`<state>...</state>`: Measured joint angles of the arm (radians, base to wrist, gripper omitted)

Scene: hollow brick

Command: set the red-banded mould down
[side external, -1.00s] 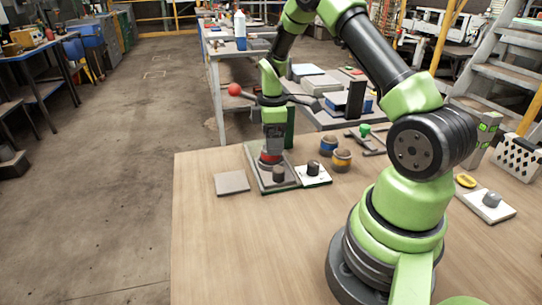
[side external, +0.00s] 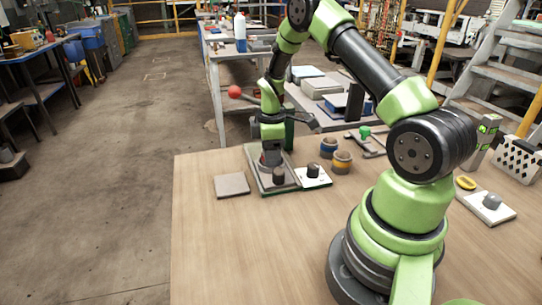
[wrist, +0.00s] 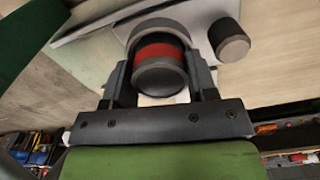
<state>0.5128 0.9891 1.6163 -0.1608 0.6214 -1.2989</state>
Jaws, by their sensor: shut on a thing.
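The red-banded mould (wrist: 158,62), a grey cylinder with a red band, is between the two fingers of my gripper (wrist: 160,84) in the wrist view. My gripper is shut on it. A wider pale grey rounded edge shows just beyond the mould; I cannot tell whether they touch. In the side view my gripper (side external: 270,158) is low over the grey base plate (side external: 256,175) of the press-like stand. The mould's band is hidden there, and contact with the plate cannot be made out.
A dark knob (side external: 278,176) stands on the base plate's near end. A white plate with a dark knob (side external: 313,170) lies right of it, a grey tile (side external: 231,184) left. Blue-banded (side external: 329,147) and yellow-banded (side external: 342,161) moulds stand behind right.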

